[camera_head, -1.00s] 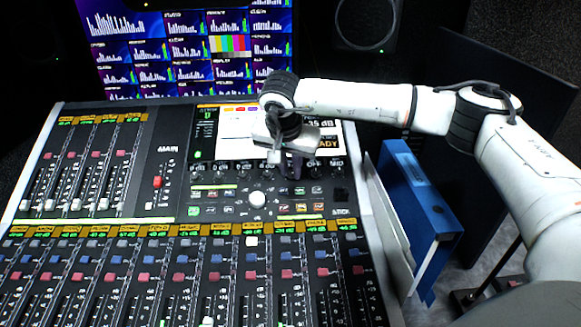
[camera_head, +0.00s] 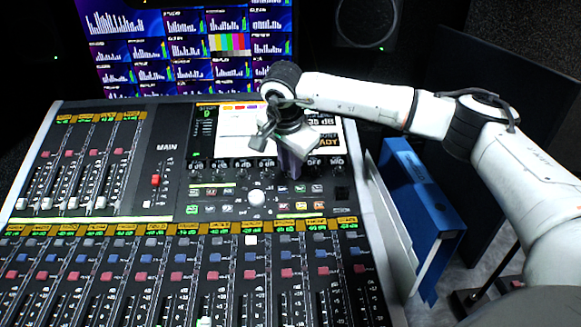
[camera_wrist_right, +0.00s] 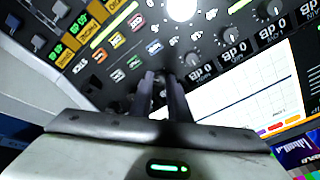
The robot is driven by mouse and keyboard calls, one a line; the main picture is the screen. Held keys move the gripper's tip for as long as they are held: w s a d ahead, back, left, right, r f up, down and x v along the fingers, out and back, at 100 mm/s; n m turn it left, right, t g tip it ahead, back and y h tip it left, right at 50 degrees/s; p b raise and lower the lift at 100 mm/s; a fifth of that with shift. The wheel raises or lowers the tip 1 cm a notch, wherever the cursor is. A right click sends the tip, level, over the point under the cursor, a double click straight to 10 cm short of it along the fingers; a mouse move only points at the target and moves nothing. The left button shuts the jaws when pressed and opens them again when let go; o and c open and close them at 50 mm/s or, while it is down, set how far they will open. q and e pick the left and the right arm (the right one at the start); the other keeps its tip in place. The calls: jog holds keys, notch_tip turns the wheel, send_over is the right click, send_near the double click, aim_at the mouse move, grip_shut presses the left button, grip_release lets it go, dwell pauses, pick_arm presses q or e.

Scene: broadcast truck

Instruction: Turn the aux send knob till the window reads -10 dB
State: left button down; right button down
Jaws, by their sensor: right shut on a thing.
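The mixing console (camera_head: 110,222) fills the lower left of the head view. My right gripper (camera_head: 292,172) points down at the knob row below the console's screen, shut on the aux send knob. The fingers and wrist hide that knob in the head view. In the wrist view the two dark fingers (camera_wrist_right: 160,88) stand close together over the panel, and the knob between them is hardly visible. The readout window (camera_head: 322,122) is partly covered by my wrist; I can read "35 dB", with any sign before it hidden. My left gripper is not in view.
Other small knobs (camera_head: 243,172) flank the gripper closely. A white round knob (camera_head: 257,198) and coloured buttons (camera_head: 302,207) lie just below. Blue binders (camera_head: 420,205) stand right of the console, under my right arm. Monitor screens (camera_head: 180,45) rise behind.

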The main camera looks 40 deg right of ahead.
jog(key=shift+m, duration=0.6)
jog(key=c, duration=1.9)
grip_release()
jog(key=shift+c, duration=0.2)
jog(key=v, duration=1)
jog(key=shift+r+b, duration=0.2)
jog(key=shift+b, duration=0.2)
jog(key=shift+d, duration=0.1)
